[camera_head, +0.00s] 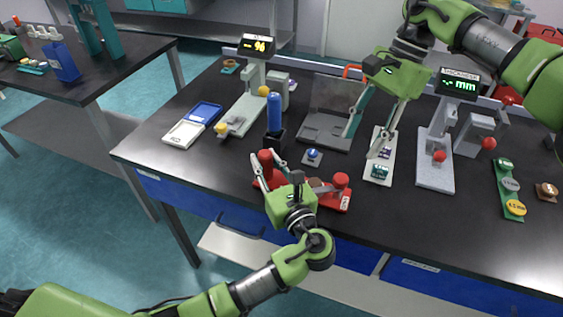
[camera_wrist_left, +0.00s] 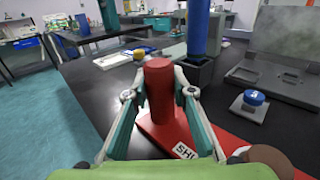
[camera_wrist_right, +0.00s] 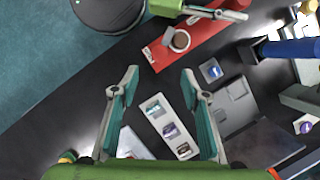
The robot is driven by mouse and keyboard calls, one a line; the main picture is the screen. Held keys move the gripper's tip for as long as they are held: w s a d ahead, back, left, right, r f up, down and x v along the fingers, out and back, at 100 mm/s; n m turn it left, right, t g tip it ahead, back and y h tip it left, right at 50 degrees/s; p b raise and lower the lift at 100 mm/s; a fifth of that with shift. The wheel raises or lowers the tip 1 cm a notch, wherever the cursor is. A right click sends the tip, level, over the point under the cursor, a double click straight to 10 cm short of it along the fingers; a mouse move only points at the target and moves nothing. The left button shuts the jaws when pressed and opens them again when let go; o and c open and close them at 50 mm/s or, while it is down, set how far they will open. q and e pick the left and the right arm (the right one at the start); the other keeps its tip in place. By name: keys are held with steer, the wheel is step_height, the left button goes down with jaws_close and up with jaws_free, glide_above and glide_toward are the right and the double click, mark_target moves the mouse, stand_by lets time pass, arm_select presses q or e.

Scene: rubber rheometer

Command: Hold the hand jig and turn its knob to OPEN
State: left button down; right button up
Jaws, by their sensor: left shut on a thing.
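The red hand jig (camera_head: 327,197) lies near the table's front edge. It has an upright red post (camera_wrist_left: 159,90) at its left end, a red knob (camera_head: 341,180) at its right and a brown round piece (camera_wrist_right: 180,40) between. A white label starting "SH" (camera_wrist_left: 186,151) is on its front; the rest is unclear. My left gripper (camera_head: 266,159) is shut on the post, with one finger on each side. My right gripper (camera_head: 363,142) is open and empty, above and behind the jig to the right. In the right wrist view its fingers (camera_wrist_right: 158,80) are wide apart.
A white strip with small pieces (camera_head: 380,172) lies right of the jig. A small block with a blue button (camera_head: 312,155) and a blue cylinder in a black stand (camera_head: 274,115) are behind it. A gauge marked "mm" (camera_head: 435,172) stands further right. Bare table lies left of the jig.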

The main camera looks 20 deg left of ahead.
mark_target(341, 177)
steer(key=shift+s, duration=0.1)
steer(key=s+a+r+m+t+h, duration=0.3)
steer(key=m, duration=0.7)
steer(key=shift+t, duration=0.3)
step_height(341, 177, down, 12)
steer(key=shift+d+f, duration=0.1)
steer(key=c, duration=1.1)
